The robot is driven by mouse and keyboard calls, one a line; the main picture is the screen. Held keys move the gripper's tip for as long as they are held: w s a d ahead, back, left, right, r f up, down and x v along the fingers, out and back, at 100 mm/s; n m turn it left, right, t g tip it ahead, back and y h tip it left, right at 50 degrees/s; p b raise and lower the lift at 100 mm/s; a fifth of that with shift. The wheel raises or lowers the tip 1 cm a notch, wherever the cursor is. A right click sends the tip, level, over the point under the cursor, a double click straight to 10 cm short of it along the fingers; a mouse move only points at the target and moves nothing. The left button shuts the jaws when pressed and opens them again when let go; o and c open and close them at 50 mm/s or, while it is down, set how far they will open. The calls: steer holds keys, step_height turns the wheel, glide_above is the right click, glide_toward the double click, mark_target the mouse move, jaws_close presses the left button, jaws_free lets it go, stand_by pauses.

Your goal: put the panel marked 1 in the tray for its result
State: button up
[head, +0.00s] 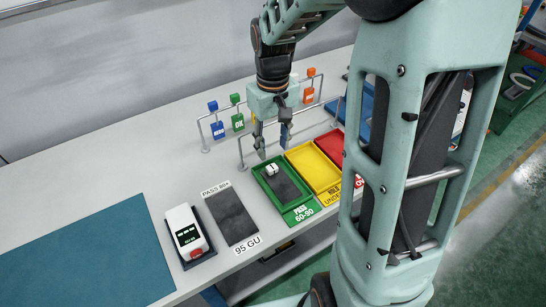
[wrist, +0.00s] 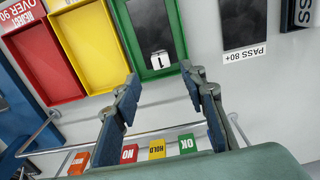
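The panel marked 1 (head: 284,185) is a dark flat plate lying in the green tray (head: 308,206), whose front label reads PASS 60-90. A white block with the mark 1 (wrist: 160,60) sits at the panel's rear end. The yellow tray (head: 313,170) and the red tray (head: 331,145) stand to its right in the head view. In the wrist view the red tray's label (wrist: 29,18) reads REJECT OVER 90. My gripper (head: 273,148) is open and empty, just behind the green tray. Its fingers are apart in the wrist view (wrist: 160,82), clear of the white block.
A white meter with a lit display (head: 186,235) stands left of a dark plate (head: 237,217) labelled PASS 80+ and 95 GU. A metal rail (head: 315,125) and coloured tags (head: 237,121) are behind the trays. A blue mat (head: 85,255) lies at left.

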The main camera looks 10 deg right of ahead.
step_height(320, 180, up, 4)
stand_by(0.6)
